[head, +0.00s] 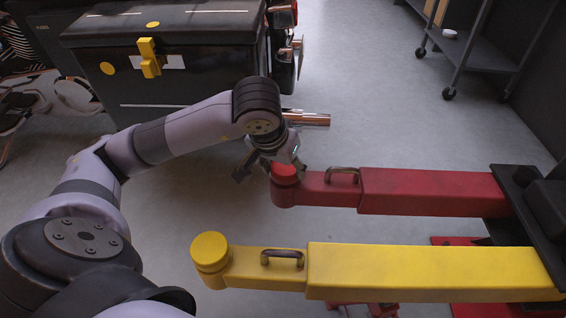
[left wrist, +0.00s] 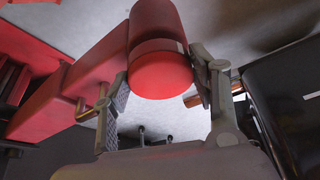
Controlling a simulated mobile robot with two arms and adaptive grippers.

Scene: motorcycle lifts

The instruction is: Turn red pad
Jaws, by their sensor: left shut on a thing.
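The red pad (head: 285,171) is a round red cap at the left end of the red lift arm (head: 430,191). My left gripper (head: 270,165) is at the pad, coming from behind and above it in the head view. In the left wrist view the red pad (left wrist: 161,70) sits between the two fingers of my left gripper (left wrist: 160,88), which is shut on it. The gripper body hides part of the pad's far side in the head view. My right gripper shows in neither view.
A yellow lift arm (head: 420,270) with a round yellow pad (head: 210,252) lies in front of the red arm. A black chest (head: 165,60) with yellow latch stands behind my left arm. A wheeled grey cart (head: 485,50) is at back right. Floor between them is clear.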

